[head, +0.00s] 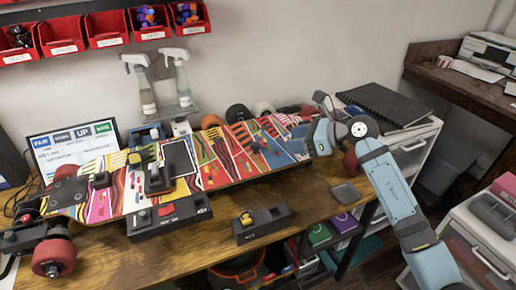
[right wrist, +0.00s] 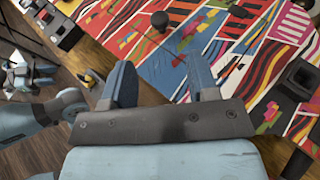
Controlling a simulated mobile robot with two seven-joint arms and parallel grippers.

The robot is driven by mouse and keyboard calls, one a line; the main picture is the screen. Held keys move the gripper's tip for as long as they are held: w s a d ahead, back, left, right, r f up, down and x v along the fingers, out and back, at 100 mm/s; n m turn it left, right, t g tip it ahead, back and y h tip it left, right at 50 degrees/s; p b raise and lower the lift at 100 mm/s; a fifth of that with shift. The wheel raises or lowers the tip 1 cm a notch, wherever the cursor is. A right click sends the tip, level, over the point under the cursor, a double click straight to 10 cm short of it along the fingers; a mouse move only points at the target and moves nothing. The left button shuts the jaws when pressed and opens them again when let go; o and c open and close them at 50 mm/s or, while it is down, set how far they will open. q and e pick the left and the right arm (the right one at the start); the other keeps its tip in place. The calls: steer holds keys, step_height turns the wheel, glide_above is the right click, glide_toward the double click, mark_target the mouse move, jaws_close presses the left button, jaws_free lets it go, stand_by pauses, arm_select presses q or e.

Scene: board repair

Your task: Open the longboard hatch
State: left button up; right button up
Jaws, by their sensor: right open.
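The longboard (head: 222,150) lies across the wooden bench, its deck covered in a bright multicoloured pattern. A dark rectangular panel (head: 181,158) sits on the deck near its middle; I cannot tell whether it is the hatch. My right gripper (head: 318,132) is over the deck's right end. In the right wrist view its two fingers (right wrist: 162,78) are apart with nothing between them, above the patterned deck (right wrist: 225,50). A small black knob (right wrist: 160,20) stands up from the deck beyond the fingertips. My left gripper is not seen.
Black boxes stand along the bench's front edge, one with a red part (head: 168,217) and one with a yellow part (head: 262,222). Spray bottles (head: 144,88) stand behind the board. Red bins (head: 62,36) hang on the wall. A black notebook (head: 382,104) lies at right. Red wheels (head: 54,257) stick out.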

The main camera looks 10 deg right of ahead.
mark_target(256, 144)
steer(key=b+x, duration=0.1)
steer(key=x, duration=1)
steer(key=shift+w+a, duration=0.15)
steer(key=shift+a, duration=0.1)
steer(key=shift+c, duration=0.5)
jaws_close()
